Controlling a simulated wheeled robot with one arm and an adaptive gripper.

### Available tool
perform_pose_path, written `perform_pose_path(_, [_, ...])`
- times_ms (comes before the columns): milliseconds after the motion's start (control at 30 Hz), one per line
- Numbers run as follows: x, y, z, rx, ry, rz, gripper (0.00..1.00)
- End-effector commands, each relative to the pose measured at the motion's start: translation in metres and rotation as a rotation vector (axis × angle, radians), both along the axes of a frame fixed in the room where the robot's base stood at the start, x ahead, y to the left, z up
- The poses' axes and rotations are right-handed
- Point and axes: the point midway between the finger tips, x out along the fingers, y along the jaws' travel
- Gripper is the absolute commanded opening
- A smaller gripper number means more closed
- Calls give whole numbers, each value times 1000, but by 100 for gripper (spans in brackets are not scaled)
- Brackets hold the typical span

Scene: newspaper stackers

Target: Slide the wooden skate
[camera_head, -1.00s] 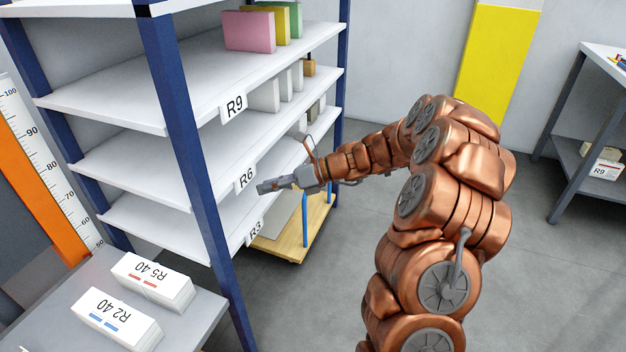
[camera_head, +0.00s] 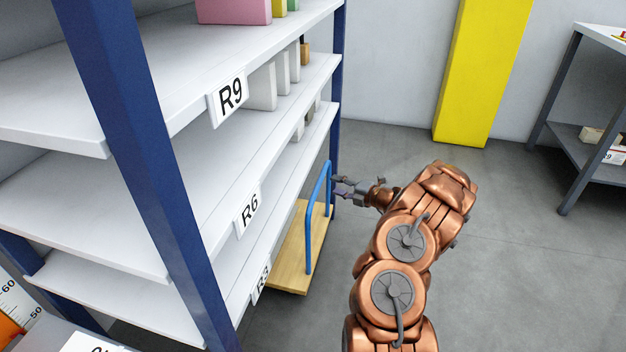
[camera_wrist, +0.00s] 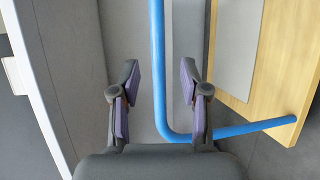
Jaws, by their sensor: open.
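The wooden skate (camera_head: 289,272) is a low wooden platform with a blue tube handle (camera_head: 312,238), partly under the shelving on the floor. Its far parts are hidden by the shelf. In the wrist view the wooden deck (camera_wrist: 283,75) is at the right, and the blue handle (camera_wrist: 157,60) runs down between my fingers, then bends right. My gripper (camera_head: 337,185) is open beside the upper part of the handle. In the wrist view my gripper (camera_wrist: 160,95) has its fingers on either side of the tube, with no visible grip on it.
The shelving unit (camera_head: 225,200) with labels R9, R6 and R3 stands left of my arm, its blue post (camera_head: 335,100) close to my gripper. A yellow column (camera_head: 485,70) stands at the back. A grey table (camera_head: 590,115) stands at the right. Grey floor between is clear.

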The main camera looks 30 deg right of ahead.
Motion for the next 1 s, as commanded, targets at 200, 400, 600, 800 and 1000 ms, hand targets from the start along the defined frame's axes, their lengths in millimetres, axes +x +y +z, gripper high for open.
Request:
perform_pose_path(200, [27,15,-7,-2,-1,12,45])
perform_pose_path(400, [54,23,-11,-5,-2,12,45])
perform_pose_path(600, [69,27,-13,-2,-1,9,45])
perform_pose_path(800, [71,27,-13,-2,-1,6,45])
perform_pose_path(1000, [71,27,-12,-2,-1,6,39])
